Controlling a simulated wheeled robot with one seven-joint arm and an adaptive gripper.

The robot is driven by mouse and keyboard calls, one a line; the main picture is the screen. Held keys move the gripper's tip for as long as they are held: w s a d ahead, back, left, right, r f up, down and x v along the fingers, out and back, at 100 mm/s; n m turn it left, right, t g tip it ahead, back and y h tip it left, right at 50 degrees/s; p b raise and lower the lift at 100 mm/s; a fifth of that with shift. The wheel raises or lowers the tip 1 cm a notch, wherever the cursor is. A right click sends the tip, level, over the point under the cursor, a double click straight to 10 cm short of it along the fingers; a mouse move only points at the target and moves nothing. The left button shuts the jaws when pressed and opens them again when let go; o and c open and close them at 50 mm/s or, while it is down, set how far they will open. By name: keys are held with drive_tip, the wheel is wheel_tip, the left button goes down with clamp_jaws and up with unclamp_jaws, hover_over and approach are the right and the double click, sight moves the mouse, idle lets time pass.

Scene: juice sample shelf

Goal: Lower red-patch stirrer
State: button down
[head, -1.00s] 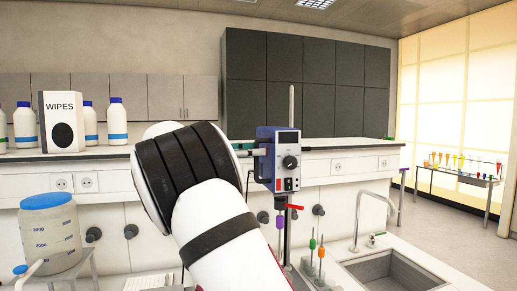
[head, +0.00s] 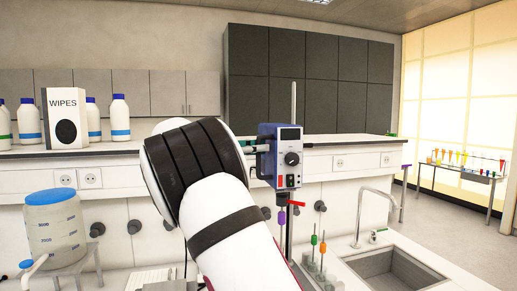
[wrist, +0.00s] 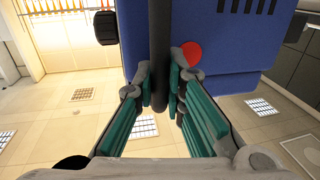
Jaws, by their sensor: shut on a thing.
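The stirrer (head: 267,160), a blue box with a pale front, display and dark knob, is upright beside the vertical stand rod (head: 294,104). A purple part (head: 282,218) hangs below it, with a red lever (head: 301,199) nearby. In the wrist view the blue housing (wrist: 225,35) carries a round red patch (wrist: 190,53). My gripper (wrist: 160,98), with teal finger pads, is shut on the dark bar (wrist: 159,45) at this housing. In the head view my gripper (head: 249,147) is at the stirrer's left, mostly hidden by my arm.
A sink (head: 391,272) with a tap (head: 361,215) lies at the right. Green and orange tipped stirring rods (head: 314,240) stand below the stirrer. A blue-lidded tank (head: 54,225) is at the left. A wipes box (head: 64,117) and bottles stand on the rear bench.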

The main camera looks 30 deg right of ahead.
wheel_tip(320, 180, down, 18)
drive_tip(key=shift+r, duration=0.25)
idle(0.4)
drive_tip(key=shift+f, duration=0.15)
drive_tip(key=c, duration=1.7)
unclamp_jaws()
drive_tip(key=shift+o, duration=0.3)
drive_tip(key=shift+r, duration=0.2)
drive_tip(key=w+a, duration=0.1)
drive_tip(key=a, duration=1.1)
